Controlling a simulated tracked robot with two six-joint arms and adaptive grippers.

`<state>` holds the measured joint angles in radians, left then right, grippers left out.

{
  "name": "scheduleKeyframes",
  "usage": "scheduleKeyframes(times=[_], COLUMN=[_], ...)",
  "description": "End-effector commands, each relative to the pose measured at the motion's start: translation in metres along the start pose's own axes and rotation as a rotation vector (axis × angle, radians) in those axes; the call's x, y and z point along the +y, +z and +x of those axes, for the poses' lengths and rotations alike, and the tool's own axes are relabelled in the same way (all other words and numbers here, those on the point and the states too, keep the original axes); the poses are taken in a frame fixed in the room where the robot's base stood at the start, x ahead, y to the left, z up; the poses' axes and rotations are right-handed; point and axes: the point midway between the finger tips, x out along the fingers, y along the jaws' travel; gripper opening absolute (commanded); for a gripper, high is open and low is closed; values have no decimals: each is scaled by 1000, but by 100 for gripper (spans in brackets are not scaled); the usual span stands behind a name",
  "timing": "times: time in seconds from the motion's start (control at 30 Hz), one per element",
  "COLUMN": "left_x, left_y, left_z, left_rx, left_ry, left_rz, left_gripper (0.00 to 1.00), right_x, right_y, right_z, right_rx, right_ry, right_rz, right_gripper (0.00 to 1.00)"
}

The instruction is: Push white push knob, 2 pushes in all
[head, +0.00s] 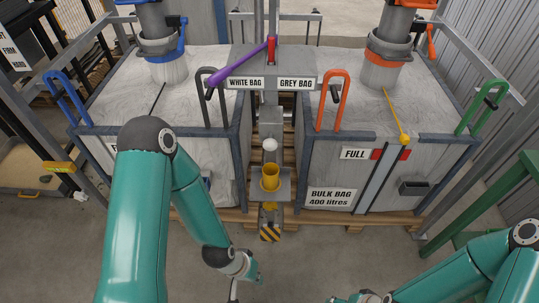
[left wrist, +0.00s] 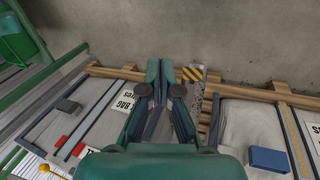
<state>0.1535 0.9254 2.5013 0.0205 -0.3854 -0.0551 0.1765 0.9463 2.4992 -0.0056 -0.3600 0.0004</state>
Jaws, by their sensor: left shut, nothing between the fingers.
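The white push knob (head: 270,144) is a small pale ball on the grey centre post between the two bulk bags, just above a yellow cup (head: 271,177). My left gripper (head: 234,292) is low at the bottom of the head view, in front of and well below the knob, apart from it. In the left wrist view my left gripper (left wrist: 160,70) has its fingers together with nothing between them. The knob does not show in that view. The right arm comes in at the lower right; only a bit of its end shows at the bottom edge.
A striped yellow and black plate (head: 270,233) sticks out low below the cup. A purple lever (head: 238,63) crosses above the WHITE BAG label. Orange (head: 333,98) and dark handles (head: 211,98) flank the post. The concrete floor in front is clear.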

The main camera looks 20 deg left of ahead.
Motion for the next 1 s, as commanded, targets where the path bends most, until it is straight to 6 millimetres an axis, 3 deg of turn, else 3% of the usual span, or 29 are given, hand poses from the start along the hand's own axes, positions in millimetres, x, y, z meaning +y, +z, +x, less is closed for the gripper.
scheduleKeyframes(times=[0.13, 0.27, 0.4, 0.5, 0.63, 0.8, 1.0], left_x=[7, 26, 57, 78, 93, 95, 88], left_y=[-44, -102, -154, -172, -170, -148, -131], left_z=[8, -2, -41, -80, -133, -183, -209], left_rx=[165, 406, 692, 852, 970, 974, 913], left_ry=[-43, -155, -388, -617, -944, -1288, -1473], left_rz=[208, 503, 856, 1061, 1233, 1323, 1349], left_gripper=[0, 0, 0, 0, 0, 0, 0], right_x=[11, 24, 39, 50, 62, 72, 76], right_y=[0, 0, -1, -1, -1, -1, -2], right_z=[30, 66, 109, 138, 172, 201, 212], right_rx=[0, 0, 0, 0, 0, 0, 0], right_ry=[0, 0, 0, 0, 0, 0, 0], right_rz=[0, 0, 0, 0, 0, 0, 0], right_gripper=[79, 79, 79, 79, 79, 79, 79])
